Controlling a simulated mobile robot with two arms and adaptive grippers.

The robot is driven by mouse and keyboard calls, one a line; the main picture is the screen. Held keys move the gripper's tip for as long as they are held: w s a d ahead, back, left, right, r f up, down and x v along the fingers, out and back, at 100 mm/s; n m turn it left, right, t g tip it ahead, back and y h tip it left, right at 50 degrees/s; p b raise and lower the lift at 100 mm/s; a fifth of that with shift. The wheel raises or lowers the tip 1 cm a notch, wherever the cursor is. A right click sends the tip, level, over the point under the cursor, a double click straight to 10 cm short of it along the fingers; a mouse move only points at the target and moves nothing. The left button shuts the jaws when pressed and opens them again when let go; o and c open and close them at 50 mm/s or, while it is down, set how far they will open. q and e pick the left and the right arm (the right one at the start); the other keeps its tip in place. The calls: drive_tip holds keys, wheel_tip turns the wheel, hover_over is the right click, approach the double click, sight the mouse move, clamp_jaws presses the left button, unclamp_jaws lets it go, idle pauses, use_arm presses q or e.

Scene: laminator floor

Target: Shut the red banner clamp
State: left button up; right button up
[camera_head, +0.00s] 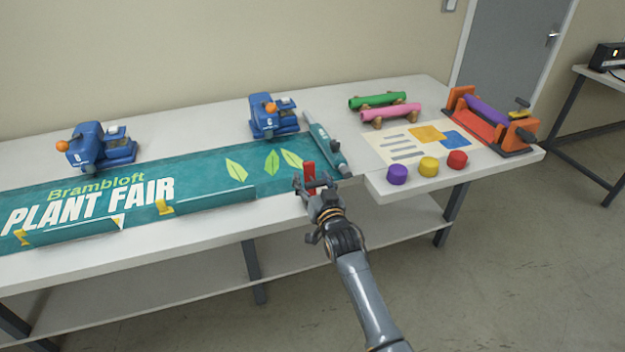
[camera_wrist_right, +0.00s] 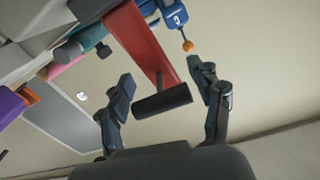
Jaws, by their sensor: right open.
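The red banner clamp (camera_head: 309,172) is at the front edge of the table, by the right end of the green banner (camera_head: 215,180). In the right wrist view its red lever (camera_wrist_right: 145,45) ends in a black cylindrical grip (camera_wrist_right: 163,101). The lever reaches toward my right gripper (camera_head: 314,184), and its grip lies between the spread fingers, with gaps visible on both sides. My right gripper is open and holds nothing. In the head view it covers the clamp's lower part. My left gripper is not in view.
A teal bar tool (camera_head: 326,147) lies just behind the clamp. Two blue devices (camera_head: 273,117) (camera_head: 100,146) stand along the banner's back edge. Purple, yellow and red knobs (camera_head: 428,167) and an orange roller frame (camera_head: 490,120) are to the right. Floor in front is clear.

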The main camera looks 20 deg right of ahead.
drive_tip(key=c, duration=0.7)
clamp_jaws()
